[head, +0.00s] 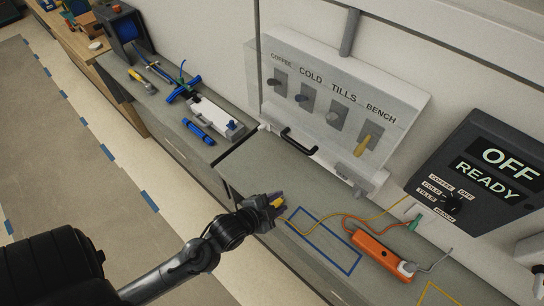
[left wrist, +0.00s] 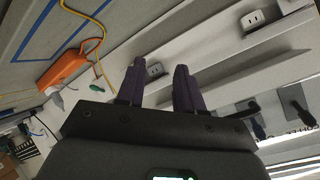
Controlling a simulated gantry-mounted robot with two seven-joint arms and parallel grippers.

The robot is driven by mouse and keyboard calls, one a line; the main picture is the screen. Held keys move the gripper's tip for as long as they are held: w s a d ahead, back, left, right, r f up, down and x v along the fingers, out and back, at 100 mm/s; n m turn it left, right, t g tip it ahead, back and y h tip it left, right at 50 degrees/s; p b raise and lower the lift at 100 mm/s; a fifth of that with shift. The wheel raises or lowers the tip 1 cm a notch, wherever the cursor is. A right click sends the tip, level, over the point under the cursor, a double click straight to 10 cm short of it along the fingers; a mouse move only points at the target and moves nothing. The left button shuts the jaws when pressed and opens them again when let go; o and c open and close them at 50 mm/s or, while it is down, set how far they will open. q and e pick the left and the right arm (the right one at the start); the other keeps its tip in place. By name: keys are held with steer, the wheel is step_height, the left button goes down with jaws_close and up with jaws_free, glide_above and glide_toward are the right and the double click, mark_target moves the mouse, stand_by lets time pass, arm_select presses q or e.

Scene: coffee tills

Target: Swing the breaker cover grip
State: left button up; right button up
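The breaker panel (head: 285,65) is mounted on the wall, labelled COFFEE, COLD, TILLS and BENCH. The black bar-shaped grip (head: 299,141) sits at the panel's lower edge, above the counter. My left gripper (head: 277,201) is over the counter, below and apart from the grip. In the left wrist view its dark fingers (left wrist: 158,85) stand apart with nothing between them. My right gripper is out of view.
An orange power strip (head: 380,255) with cables lies on the counter, right of my gripper. A blue taped rectangle (head: 336,262) is beside it. A dark OFF/READY box (head: 486,165) is on the right wall. Tools and a blue clamp (head: 183,90) lie on the left counter.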

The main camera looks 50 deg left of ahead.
arm_select(q)
steer(key=w+a+r+m+t+y+b, duration=0.1)
steer(key=w+a+r+m+t, duration=0.4)
steer(key=w+r+m+t, duration=0.3)
step_height(320, 180, up, 4)
steer(key=shift+w+f+m+t+y+b, duration=0.15)
steer(key=shift+w+m+t+y+b, duration=0.2)
steer(key=shift+w+t, duration=0.8)
steer(key=shift+w+g, duration=0.25)
steer(key=shift+c, duration=0.7)
steer(key=shift+s, duration=0.1)
jaws_close()
